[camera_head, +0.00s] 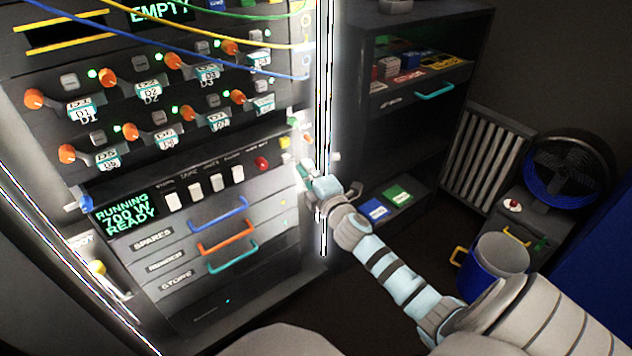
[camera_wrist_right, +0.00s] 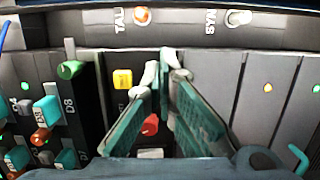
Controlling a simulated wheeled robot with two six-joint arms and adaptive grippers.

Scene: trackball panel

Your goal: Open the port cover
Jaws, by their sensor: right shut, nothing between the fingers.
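I cannot pick out the port cover for certain in either view. The rack (camera_head: 215,318) fills the left and middle of the head view. My right gripper (camera_head: 304,172) is at the rack's right front edge, beside the row with the white switches and red knob. In the wrist view my right gripper (camera_wrist_right: 160,66) has its green fingers converging at the tips, shut with nothing held, in front of a dark strip with a yellow square button (camera_wrist_right: 122,78) and a red knob (camera_wrist_right: 150,125). The fingers hide part of the panel behind. My left gripper is not in view.
Yellow and blue cables (camera_head: 205,32) hang across the rack's top. Drawers with blue, orange (camera_head: 227,238) and teal handles sit below the green display (camera_head: 127,215). A dark shelf unit (camera_head: 362,130), a blue bin (camera_head: 485,270) and a fan (camera_head: 570,172) stand at right.

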